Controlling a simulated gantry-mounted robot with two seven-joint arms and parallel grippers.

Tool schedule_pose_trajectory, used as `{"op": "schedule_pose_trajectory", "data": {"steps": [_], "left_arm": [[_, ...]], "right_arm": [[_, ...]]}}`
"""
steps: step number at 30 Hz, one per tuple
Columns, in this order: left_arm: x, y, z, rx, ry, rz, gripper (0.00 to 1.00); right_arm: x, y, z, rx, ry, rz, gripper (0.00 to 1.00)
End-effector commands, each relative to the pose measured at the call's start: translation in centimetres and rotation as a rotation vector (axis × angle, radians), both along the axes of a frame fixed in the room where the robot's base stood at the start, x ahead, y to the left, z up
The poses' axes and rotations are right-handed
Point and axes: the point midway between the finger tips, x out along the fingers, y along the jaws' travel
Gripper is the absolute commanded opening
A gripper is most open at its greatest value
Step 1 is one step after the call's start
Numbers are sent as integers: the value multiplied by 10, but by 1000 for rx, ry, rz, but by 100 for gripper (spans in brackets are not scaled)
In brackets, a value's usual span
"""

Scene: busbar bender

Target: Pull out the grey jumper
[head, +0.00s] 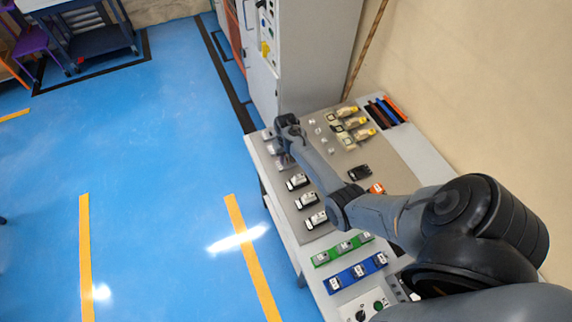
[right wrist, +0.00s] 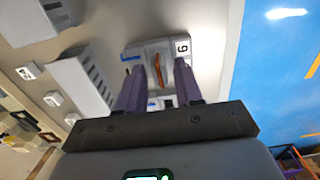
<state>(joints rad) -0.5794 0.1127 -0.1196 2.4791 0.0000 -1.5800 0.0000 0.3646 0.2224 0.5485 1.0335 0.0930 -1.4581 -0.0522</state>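My right gripper (head: 285,158) is at the far left end of the bench, over a row of grey-white units. In the right wrist view my right gripper (right wrist: 168,72) has its two purple fingers apart, pointing at a light grey unit (right wrist: 151,47) with a label that reads 6 or 9. A small orange-brown part (right wrist: 158,69) shows between the fingers; I cannot tell whether they touch anything. No separate grey jumper can be made out; part of the unit is hidden by the fingers. My left gripper is out of view.
Other grey-white units (head: 298,182) stand along the bench's left edge. A green strip (head: 342,249) and a blue strip (head: 356,272) lie nearer. Yellow-tipped parts (head: 356,122) and a black part (head: 359,172) are further right. A tall grey cabinet (head: 312,55) stands behind.

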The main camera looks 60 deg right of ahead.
Motion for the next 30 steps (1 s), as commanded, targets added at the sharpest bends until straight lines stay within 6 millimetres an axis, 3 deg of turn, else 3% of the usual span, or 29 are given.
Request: {"op": "schedule_pose_trajectory", "data": {"steps": [6,30], "left_arm": [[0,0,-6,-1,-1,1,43],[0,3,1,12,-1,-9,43]], "right_arm": [[0,0,-10,-1,-1,0,35],[0,0,-10,0,-1,0,35]]}}
